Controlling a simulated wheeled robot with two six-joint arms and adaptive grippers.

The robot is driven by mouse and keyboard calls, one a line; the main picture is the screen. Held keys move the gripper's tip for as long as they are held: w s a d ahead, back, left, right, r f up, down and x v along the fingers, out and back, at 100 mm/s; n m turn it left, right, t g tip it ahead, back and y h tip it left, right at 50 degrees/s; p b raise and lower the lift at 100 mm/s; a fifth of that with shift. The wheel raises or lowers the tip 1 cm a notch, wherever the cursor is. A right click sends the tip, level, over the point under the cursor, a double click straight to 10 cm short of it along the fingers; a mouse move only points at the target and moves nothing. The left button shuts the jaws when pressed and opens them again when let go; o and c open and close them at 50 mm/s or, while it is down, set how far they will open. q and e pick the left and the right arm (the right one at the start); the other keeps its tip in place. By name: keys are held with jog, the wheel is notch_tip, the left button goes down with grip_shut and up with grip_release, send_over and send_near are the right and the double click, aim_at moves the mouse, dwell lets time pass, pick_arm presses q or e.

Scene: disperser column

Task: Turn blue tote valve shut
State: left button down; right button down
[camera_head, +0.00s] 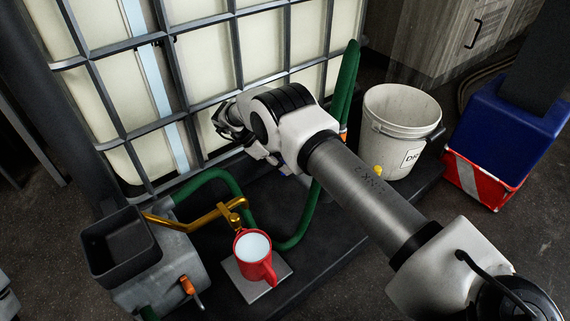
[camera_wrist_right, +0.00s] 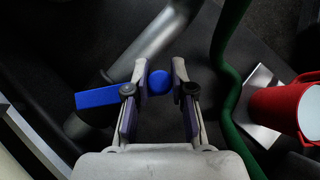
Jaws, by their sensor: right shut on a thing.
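The blue tote valve shows in the right wrist view as a flat blue lever (camera_wrist_right: 97,97) on the left and a rounded blue part (camera_wrist_right: 160,83) between my fingertips. My right gripper (camera_wrist_right: 164,75) is shut on the blue valve handle, with one finger on each side of the rounded part. The stretch between the two blue parts is hidden behind my left-hand finger. In the head view my right arm covers most of the valve in front of the caged tote (camera_head: 110,95).
A red mug (camera_head: 268,268) stands on a pale plate under a brass tap (camera_head: 215,212). A green hose (camera_head: 300,220) loops past my right gripper. A white bucket (camera_head: 395,140), a blue and red container (camera_head: 510,140) and a dark tray (camera_head: 120,250) stand around.

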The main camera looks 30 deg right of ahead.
jog(key=c, duration=1)
grip_release()
jog(key=shift+o, duration=0.2)
notch_tip(320, 180, up, 10)
jog(key=shift+f, duration=0.1)
